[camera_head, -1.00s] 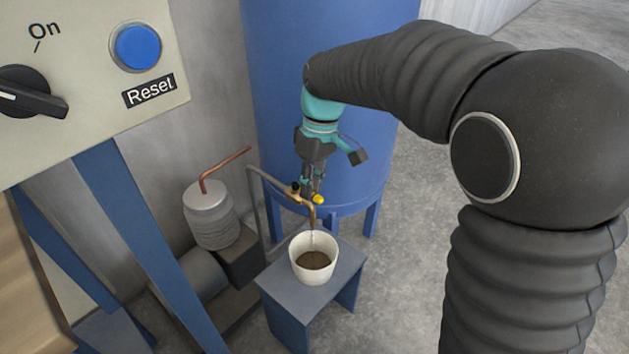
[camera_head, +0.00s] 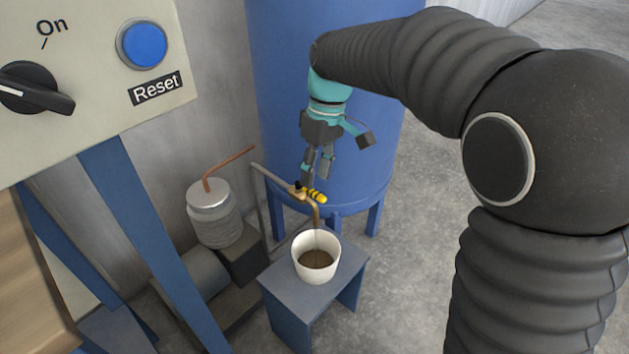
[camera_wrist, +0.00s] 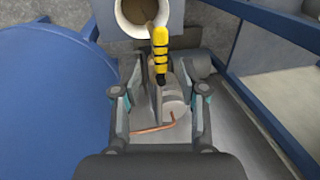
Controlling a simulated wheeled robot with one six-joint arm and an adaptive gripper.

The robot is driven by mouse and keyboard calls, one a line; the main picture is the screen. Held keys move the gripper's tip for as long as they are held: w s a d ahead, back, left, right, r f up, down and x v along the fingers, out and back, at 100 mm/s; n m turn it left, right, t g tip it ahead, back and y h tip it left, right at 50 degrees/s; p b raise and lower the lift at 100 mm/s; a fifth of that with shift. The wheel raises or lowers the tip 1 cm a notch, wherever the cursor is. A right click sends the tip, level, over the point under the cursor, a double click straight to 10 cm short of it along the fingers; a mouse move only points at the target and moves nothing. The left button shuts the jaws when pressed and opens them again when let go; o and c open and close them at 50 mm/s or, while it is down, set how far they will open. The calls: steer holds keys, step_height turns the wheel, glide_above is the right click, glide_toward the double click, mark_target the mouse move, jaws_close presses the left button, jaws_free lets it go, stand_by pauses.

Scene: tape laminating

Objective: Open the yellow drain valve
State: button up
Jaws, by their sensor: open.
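The yellow drain valve handle (camera_head: 318,196), banded in black, sits on a brass tap at the end of a thin pipe. It lies roughly in line with the pipe; it also shows in the wrist view (camera_wrist: 160,50). My gripper (camera_head: 317,178) is just above the tap, pointing down, its fingers apart and empty. In the wrist view my gripper (camera_wrist: 160,95) has the tap body between its spread fingers, with the handle beyond the tips. The tap's spout hangs over a white bucket (camera_head: 301,262) holding brown liquid.
The bucket stands on a small blue-grey stool (camera_head: 285,290). A big blue tank (camera_head: 340,120) stands close behind my gripper. A metal canister with a copper pipe (camera_head: 213,213) is at left. A control panel (camera_head: 90,100) fills the upper left. Floor at right is clear.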

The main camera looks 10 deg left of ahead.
step_height(320, 180, up, 9)
steer(key=w, duration=0.1)
steer(key=shift+w+d, duration=0.3)
steer(key=shift+d, duration=0.15)
steer(key=shift+f, duration=0.1)
steer(key=s+d+f+m+t, duration=0.2)
steer(key=d+f+m, duration=0.2)
steer(key=f+m, duration=0.15)
steer(key=s+d+f+m+t+h, duration=0.1)
steer(key=s+d+m+t, duration=0.4)
steer(key=s+d, duration=1.3)
steer(key=shift+d+f+m, duration=0.4)
steer(key=shift+d+m, duration=0.25)
steer(key=shift+d, duration=0.25)
